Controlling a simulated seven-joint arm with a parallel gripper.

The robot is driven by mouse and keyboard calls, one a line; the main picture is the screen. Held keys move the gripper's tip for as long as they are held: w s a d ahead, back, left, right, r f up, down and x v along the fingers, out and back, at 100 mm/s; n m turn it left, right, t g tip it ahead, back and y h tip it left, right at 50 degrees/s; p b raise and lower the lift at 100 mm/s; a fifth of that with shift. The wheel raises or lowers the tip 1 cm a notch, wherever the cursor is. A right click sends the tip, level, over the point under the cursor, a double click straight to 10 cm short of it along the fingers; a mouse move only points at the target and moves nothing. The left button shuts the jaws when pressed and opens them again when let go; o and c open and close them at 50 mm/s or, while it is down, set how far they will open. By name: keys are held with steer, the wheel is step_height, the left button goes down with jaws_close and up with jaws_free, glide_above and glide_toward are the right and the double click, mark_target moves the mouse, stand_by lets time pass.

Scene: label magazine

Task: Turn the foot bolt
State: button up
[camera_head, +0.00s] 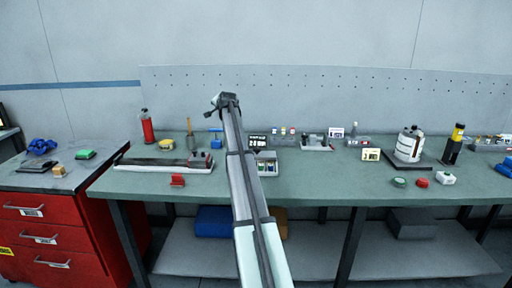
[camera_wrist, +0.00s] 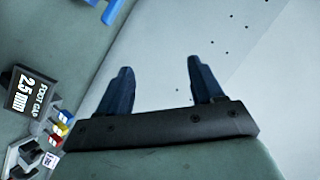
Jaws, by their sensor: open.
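My gripper (camera_wrist: 160,70) is open and empty in the wrist view, its two dark fingers apart with only the wall and green bench behind them. In the head view my arm reaches up over the bench, and its end is high near the pegboard; the fingers are too small to tell there. A black sign reading "FOOT GAP 25 mm" (camera_wrist: 34,92) stands at the left of the wrist view; it also shows behind my arm in the head view (camera_head: 257,141). I cannot make out the foot bolt in either view. My arm hides part of the bench.
On the green bench (camera_head: 330,185) stand a long grey rail unit (camera_head: 165,163), a red bottle (camera_head: 147,126), a small grey machine (camera_head: 315,142), a white canister (camera_head: 409,145) and a black-yellow bottle (camera_head: 454,145). A blue item (camera_wrist: 113,10) is near the wrist view's top. The bench's front middle is clear.

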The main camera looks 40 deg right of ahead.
steer(key=d+g, duration=0.4)
steer(key=m+g+y, duration=0.1)
steer(key=m+g, duration=0.6)
steer(key=g, duration=0.3)
glide_toward(258, 148)
steer(key=x, duration=0.8)
steer(key=shift+w+f, duration=0.1)
steer(key=shift+f, duration=0.1)
steer(key=c, duration=1.1)
steer(key=shift+o, duration=0.2)
